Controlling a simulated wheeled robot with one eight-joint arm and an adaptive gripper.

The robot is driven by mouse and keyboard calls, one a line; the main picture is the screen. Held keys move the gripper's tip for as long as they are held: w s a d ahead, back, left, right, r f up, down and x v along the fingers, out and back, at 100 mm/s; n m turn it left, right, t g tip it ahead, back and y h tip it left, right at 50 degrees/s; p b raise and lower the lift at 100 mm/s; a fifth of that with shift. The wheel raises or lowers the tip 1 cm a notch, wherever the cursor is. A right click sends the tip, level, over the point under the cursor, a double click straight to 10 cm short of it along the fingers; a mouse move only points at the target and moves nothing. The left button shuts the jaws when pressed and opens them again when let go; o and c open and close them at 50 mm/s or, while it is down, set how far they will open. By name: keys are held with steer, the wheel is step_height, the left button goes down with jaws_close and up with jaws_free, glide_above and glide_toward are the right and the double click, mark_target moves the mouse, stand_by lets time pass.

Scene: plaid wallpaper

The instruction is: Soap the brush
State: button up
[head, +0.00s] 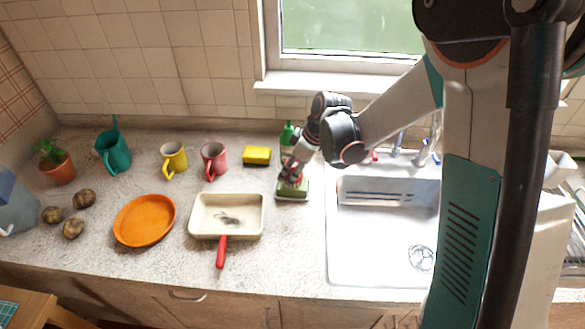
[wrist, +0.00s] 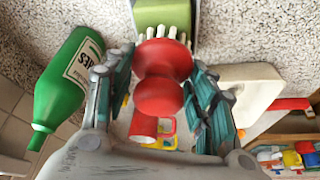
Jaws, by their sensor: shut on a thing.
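My gripper (wrist: 160,88) is shut on the red knob handle of the brush (wrist: 163,62); in the head view my gripper (head: 293,172) is over the soap dish. The brush's white bristles point away from the gripper, toward a green soap block (wrist: 165,12). The bristles overlap the soap's near edge in the wrist view; I cannot tell whether they touch.
A green bottle (head: 287,135) stands close behind my gripper. A yellow sponge (head: 256,155) and a white pan (head: 227,203) with a dark mark inside are to the left. Mugs, an orange plate (head: 145,220) and potatoes are farther left. The sink (head: 375,245) is to the right.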

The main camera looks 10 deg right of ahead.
steer(key=shift+f+b, duration=0.6)
stand_by(1.9)
steer(key=shift+r, duration=0.1)
steer(key=shift+r+p, duration=2.15)
steer(key=shift+r, duration=1.35)
steer(key=shift+s+f, duration=0.1)
